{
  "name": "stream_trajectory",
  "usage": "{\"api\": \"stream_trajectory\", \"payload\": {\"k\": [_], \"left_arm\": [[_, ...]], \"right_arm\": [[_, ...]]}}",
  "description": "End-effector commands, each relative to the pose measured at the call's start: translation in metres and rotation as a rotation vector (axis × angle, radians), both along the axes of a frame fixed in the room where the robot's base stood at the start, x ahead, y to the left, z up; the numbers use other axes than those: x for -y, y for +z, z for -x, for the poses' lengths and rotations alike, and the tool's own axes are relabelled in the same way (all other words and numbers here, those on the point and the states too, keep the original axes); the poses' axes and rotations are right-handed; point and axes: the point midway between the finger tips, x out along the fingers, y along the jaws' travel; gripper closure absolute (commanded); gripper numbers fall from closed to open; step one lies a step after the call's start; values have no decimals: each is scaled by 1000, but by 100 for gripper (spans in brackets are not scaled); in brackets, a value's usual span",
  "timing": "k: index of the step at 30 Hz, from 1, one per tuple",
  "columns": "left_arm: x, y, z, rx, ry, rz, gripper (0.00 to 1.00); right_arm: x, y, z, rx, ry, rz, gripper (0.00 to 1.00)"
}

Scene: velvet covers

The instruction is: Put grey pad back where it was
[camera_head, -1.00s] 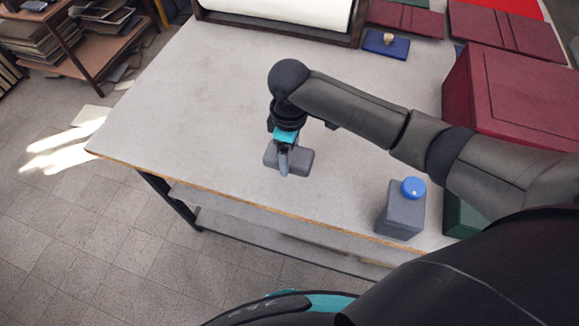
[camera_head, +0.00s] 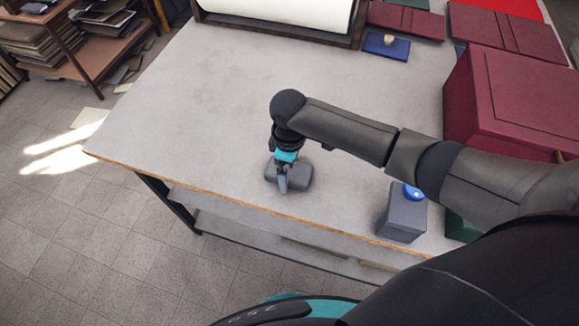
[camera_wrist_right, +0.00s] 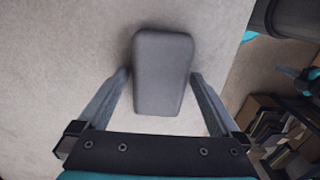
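The grey pad (camera_head: 300,178) is a small rounded block on the pale table, near its front edge. My right gripper (camera_head: 283,187) is directly over it, pointing down. In the right wrist view, the pad (camera_wrist_right: 163,72) lies between the two spread fingers of the right gripper (camera_wrist_right: 159,77). A gap shows on the left side of the pad; the right finger is very close to it, and I cannot tell if it touches. The pad appears to rest on the tabletop. My left gripper is not in view.
A grey block (camera_head: 402,217) with a blue knob (camera_head: 412,192) stands at the front edge, partly under my right arm. A large dark red box (camera_head: 520,100) is at the right. A blue pad (camera_head: 386,45) lies at the back. The table's left side (camera_head: 190,110) is clear.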

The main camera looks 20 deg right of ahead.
Motion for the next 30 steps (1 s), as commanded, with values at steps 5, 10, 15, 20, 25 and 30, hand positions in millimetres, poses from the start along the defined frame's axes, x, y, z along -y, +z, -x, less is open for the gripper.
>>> {"api": "stream_trajectory", "payload": {"k": [5,10,15,20,25,30], "left_arm": [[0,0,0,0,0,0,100],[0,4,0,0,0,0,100],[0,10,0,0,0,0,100],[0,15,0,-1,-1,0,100],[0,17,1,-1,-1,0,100],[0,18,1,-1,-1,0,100]], "right_arm": [[0,1,0,0,0,0,0],[0,16,-1,3,0,-1,0],[0,52,-2,5,1,-2,0],[0,85,-2,5,0,-2,0],[0,110,-1,1,-1,-2,0],[0,120,-1,1,0,-1,0]]}}
